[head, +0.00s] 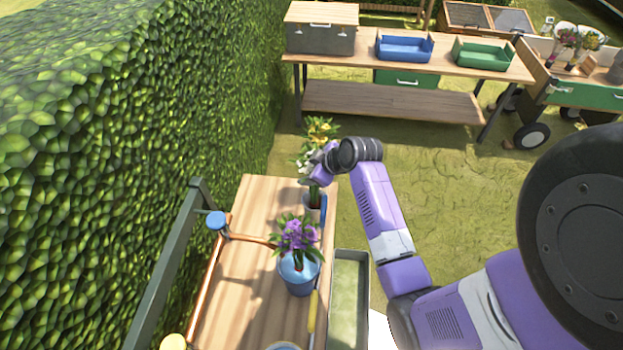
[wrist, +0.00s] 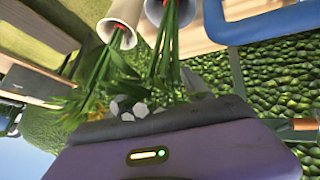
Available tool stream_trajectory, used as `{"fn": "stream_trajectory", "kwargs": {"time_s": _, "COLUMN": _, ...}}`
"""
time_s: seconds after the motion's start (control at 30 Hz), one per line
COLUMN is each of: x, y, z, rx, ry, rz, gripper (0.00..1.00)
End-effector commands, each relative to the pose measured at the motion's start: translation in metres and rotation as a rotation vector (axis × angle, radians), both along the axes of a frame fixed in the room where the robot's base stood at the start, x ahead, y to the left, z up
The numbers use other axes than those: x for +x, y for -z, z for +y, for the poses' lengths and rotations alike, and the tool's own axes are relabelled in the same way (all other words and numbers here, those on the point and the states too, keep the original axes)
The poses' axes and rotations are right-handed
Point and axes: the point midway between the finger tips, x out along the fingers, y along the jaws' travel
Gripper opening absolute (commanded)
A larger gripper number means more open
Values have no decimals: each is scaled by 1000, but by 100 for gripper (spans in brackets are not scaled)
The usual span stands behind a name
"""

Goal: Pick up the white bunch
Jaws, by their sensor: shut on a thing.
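The white bunch (head: 304,164) has white blooms and green leaves and is at the far end of the wooden table (head: 252,202). My gripper (head: 319,172) is beside its blooms and shut on it; the fingers are largely hidden in the head view. In the wrist view its white blooms (wrist: 132,108) lie just beyond the dark edge of my gripper. Its green stems (wrist: 163,48) run to the mouth of a grey vase (wrist: 178,10). A yellow bunch (head: 321,129) is close behind it.
A purple bunch (head: 298,234) stands in a blue bucket (head: 299,275) nearer on the table. A cream vase (wrist: 120,20) stands beside the grey one. A hedge (head: 110,120) borders the left. A grey trough (head: 348,300) is at the table's right side. Grass lies beyond.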

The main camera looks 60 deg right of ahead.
Motion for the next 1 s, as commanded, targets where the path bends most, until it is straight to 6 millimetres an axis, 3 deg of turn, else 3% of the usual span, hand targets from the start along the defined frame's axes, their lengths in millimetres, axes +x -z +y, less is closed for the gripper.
{"fn": "stream_trajectory", "kwargs": {"time_s": 0.27, "x": 2, "y": -32, "z": -1, "rx": -6, "ry": -1, "rz": -5, "gripper": 0}}
{"fn": "stream_trajectory", "kwargs": {"time_s": 0.7, "x": 1, "y": -144, "z": -1, "rx": -7, "ry": 0, "rz": -6, "gripper": 0}}
{"fn": "stream_trajectory", "kwargs": {"time_s": 1.0, "x": 1, "y": -190, "z": 0, "rx": -4, "ry": -1, "rz": -3, "gripper": 0}}
